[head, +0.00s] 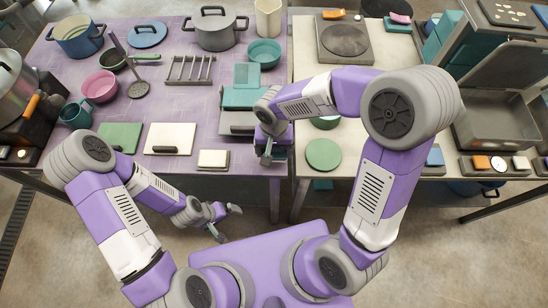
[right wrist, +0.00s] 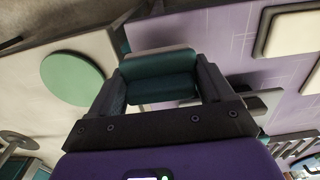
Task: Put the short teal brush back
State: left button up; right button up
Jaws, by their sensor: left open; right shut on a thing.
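My right gripper (head: 268,157) is over the front edge of the purple table, near its right end. In the right wrist view, this gripper (right wrist: 158,72) is shut on a dark teal block-shaped piece with a pale strip along its far side, which looks like the short teal brush (right wrist: 160,88). In the head view the piece is mostly hidden by the gripper. My left gripper (head: 218,220) is open and empty, low in front of the table. A teal holder-like block (head: 243,96) stands behind the right gripper on the purple table.
A round green mat (head: 323,154) lies on the pale counter right of the right gripper. A small pale pad (head: 213,158), a white board (head: 170,138) and a green board (head: 119,136) line the purple table's front. A wire rack (head: 190,69) and pots stand behind.

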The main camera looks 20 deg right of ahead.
aim_at(274, 158)
jog(key=shift+f+b, duration=0.5)
jog(key=shift+f, duration=1.65)
jog(key=shift+f, duration=0.2)
jog(key=o, duration=0.8)
jog(key=shift+r, duration=0.1)
jog(key=shift+r, duration=0.2)
notch_tip(274, 158, up, 12)
jog(key=p, duration=0.3)
jog(key=shift+f, duration=0.1)
